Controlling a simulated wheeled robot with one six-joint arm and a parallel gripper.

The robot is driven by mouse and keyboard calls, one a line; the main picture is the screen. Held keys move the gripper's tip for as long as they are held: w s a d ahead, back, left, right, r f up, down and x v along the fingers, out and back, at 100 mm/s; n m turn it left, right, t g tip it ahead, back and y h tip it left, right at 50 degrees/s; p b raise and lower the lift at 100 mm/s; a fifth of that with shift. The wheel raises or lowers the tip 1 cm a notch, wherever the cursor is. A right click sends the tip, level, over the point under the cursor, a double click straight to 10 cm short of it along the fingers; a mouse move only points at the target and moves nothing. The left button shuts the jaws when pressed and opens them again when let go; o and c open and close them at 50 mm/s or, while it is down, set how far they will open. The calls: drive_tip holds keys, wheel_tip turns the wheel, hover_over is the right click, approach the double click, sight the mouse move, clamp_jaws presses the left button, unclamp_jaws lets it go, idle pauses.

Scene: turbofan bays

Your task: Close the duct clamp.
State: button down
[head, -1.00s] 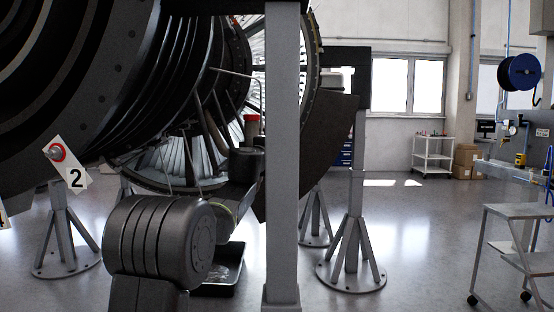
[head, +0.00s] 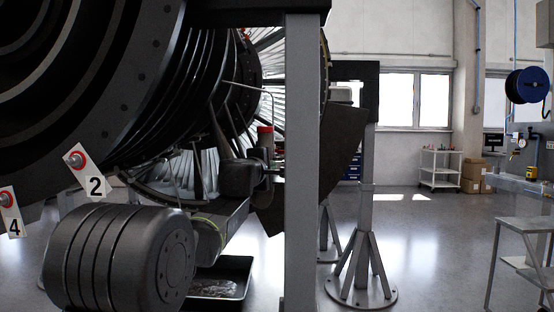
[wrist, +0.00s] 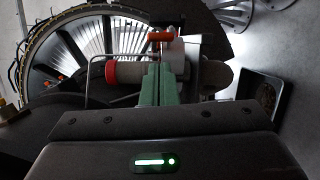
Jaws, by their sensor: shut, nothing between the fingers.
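In the head view, a red-topped piece (head: 265,129) shows by my arm; my fingertips and the clamp cannot be made out.
The dark engine casing (head: 150,60) fills the upper left, with tags 2 (head: 95,186) and 4 (head: 13,222). A grey post (head: 302,160) stands close in front. A black tray (head: 225,277) lies below; it also shows in the wrist view (wrist: 275,80).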

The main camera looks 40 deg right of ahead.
drive_tip(key=s+a+r+n+g+y+p, duration=0.2)
drive_tip(key=a+r+n+y+p, duration=0.1)
drive_tip(key=n+p, duration=1.55)
drive_tip(key=w+d+f+m+p, duration=0.2)
drive_tip(key=w+d+p, duration=0.3)
drive_tip(key=d, duration=0.6)
drive_tip(key=shift+w+d+f+p, duration=0.2)
drive_tip(key=shift+w+p, duration=0.2)
drive_tip(key=shift+w, duration=0.15)
